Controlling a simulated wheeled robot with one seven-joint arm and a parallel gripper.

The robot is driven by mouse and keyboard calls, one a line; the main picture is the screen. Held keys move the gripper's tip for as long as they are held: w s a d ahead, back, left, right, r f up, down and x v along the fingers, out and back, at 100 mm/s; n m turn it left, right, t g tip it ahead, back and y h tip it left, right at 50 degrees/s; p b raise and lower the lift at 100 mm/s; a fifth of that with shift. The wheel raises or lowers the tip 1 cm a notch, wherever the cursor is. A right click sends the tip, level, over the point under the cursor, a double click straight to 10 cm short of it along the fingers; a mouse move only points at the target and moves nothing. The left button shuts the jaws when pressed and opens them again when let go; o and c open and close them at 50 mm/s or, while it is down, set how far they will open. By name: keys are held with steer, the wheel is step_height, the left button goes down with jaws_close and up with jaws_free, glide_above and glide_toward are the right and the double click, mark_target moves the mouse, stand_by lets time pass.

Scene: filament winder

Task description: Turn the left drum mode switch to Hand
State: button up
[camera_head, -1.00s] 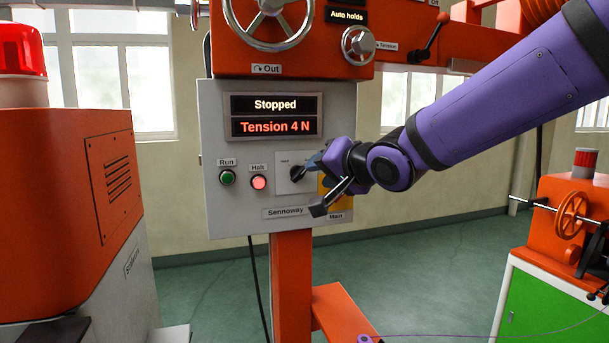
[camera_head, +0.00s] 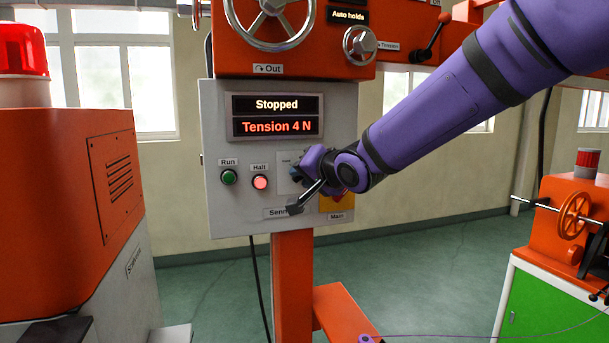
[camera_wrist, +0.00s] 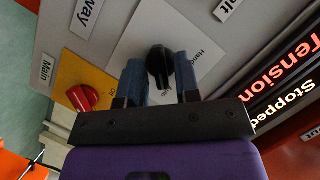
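The mode switch, a black knob (camera_wrist: 158,60), sits on a white plate (camera_wrist: 128,45) on the grey control panel. In the wrist view a "Hand" label (camera_wrist: 207,58) lies to the right of the knob.
A red knob on a yellow plate (camera_wrist: 72,75), labelled Main, is close beside my gripper. The green Run button (camera_head: 229,177) and lit red Halt button (camera_head: 260,183) are to the left. The display (camera_head: 275,116) above reads "Stopped" and "Tension 4 N". A handwheel (camera_head: 270,18) is higher up.

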jaws_close()
steer(key=shift+n+h, duration=0.3)
steer(key=shift+n, duration=0.2)
steer(key=n+h, duration=0.2)
steer(key=n, duration=0.1)
steer(key=n+t+h, duration=0.1)
steer(key=n+h, duration=0.1)
steer(key=n, duration=0.2)
steer(key=n+t+h, duration=0.1)
steer(key=n+h, duration=0.2)
steer(key=n, duration=0.1)
steer(key=shift+s+a, duration=0.1)
steer(key=shift+a, duration=0.2)
stand_by(1.1)
steer(key=shift+n, duration=0.3)
